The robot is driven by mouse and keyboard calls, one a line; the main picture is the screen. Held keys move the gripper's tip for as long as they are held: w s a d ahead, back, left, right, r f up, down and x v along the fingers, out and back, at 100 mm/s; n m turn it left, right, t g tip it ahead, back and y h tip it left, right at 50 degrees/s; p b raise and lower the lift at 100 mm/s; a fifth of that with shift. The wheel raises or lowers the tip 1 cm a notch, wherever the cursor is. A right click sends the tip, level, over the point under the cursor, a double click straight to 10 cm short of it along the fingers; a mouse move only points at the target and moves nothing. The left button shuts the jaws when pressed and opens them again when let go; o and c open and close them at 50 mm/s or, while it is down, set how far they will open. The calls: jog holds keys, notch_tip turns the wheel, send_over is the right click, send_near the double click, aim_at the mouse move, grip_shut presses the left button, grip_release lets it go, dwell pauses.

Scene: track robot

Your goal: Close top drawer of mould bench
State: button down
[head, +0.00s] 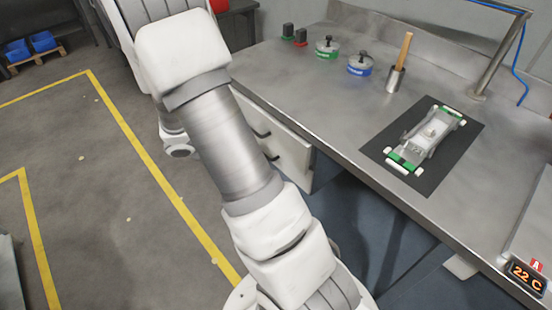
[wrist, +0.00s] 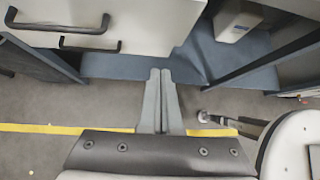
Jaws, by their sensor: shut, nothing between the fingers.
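The mould bench (head: 300,95) has a grey metal top on the right of the head view. Under its near edge is a pale drawer unit (head: 290,160) with black handles, partly hidden by my arm. In the wrist view, pale drawer fronts (wrist: 150,22) with two black bar handles (wrist: 90,46) fill the upper left. I cannot tell clearly how far the top drawer stands out. My gripper (wrist: 162,74) is shut and empty, its fingertips below the lower edge of the pale fronts in the picture. No contact shows. The gripper does not show in the head view.
On the bench are a toy-like car (head: 430,138) on a dark mat, a blue-banded pot (head: 361,64), a green-banded pot (head: 327,47) and a wooden-handled tool (head: 400,62). A temperature display (head: 527,278) stands lower right. Yellow-lined floor (head: 95,170) at left is open.

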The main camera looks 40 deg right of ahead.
jog(key=w+a+f+h+b, duration=0.1)
jog(key=w+a+h+b, duration=0.1)
jog(key=t+b, duration=0.1)
jog(key=b, duration=0.3)
send_near(285, 141)
jog(key=shift+h, duration=0.4)
jog(key=d+f, duration=0.1)
jog(key=f, duration=0.1)
jog(key=d+f, duration=0.1)
jog(key=f, duration=0.1)
jog(key=d+f, duration=0.2)
jog(key=f, duration=0.1)
jog(key=shift+d+r, duration=0.15)
jog(key=shift+d, duration=0.4)
jog(key=shift+d, duration=0.1)
jog(key=d, duration=0.4)
jog(key=shift+d+b, duration=0.25)
jog(key=shift+b, duration=0.05)
jog(key=shift+s+d+r, duration=0.1)
